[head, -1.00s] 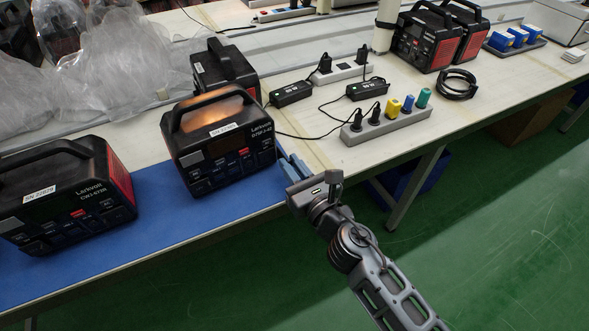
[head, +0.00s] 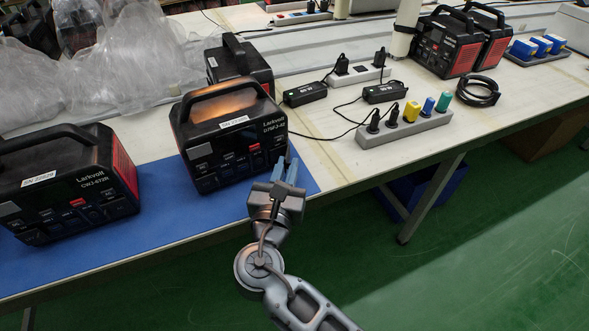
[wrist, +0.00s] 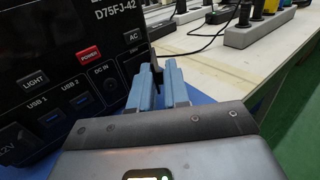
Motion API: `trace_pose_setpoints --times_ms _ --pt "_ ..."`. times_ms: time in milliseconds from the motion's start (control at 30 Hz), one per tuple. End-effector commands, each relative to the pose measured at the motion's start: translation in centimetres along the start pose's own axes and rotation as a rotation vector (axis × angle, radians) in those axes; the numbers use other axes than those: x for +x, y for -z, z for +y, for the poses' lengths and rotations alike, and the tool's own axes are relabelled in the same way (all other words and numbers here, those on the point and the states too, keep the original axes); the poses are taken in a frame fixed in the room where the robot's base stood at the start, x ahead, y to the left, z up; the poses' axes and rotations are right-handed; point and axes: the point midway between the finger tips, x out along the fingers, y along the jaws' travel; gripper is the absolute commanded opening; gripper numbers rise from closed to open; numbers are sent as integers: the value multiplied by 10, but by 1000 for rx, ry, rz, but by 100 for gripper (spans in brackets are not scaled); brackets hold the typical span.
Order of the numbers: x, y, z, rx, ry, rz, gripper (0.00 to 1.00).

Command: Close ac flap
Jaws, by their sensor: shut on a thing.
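The black power station (head: 235,150) marked D75FJ-42 stands upright on the blue mat, its handle up. In the wrist view its front panel (wrist: 60,75) shows a red power button, a light button, USB ports, DC IN and an AC label. A dark AC flap (wrist: 154,62) stands out from the panel's right end, below the AC label. My gripper (head: 285,170) is at the lower right of the station's front. In the wrist view my gripper (wrist: 161,74) has its blue fingers on either side of the flap, shut on it. The fingers hide most of the flap.
A second power station (head: 68,185) stands to the left, another (head: 240,65) behind. A grey power strip (head: 405,128) with plugs, black adapters (head: 305,94) and cables lie to the right. The table's front edge runs below my gripper. Green floor is open at the right.

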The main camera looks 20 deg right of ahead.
Motion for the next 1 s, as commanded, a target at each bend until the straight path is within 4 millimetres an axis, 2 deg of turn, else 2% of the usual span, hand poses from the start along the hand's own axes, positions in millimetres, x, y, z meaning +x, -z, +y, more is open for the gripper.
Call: trace_pose_setpoints --times_ms 100,500,1000 --pt "1 -3 9 1 107 -3 0" --pt "2 -1 24 1 395 -1 0" --pt "4 0 28 0 504 1 0"
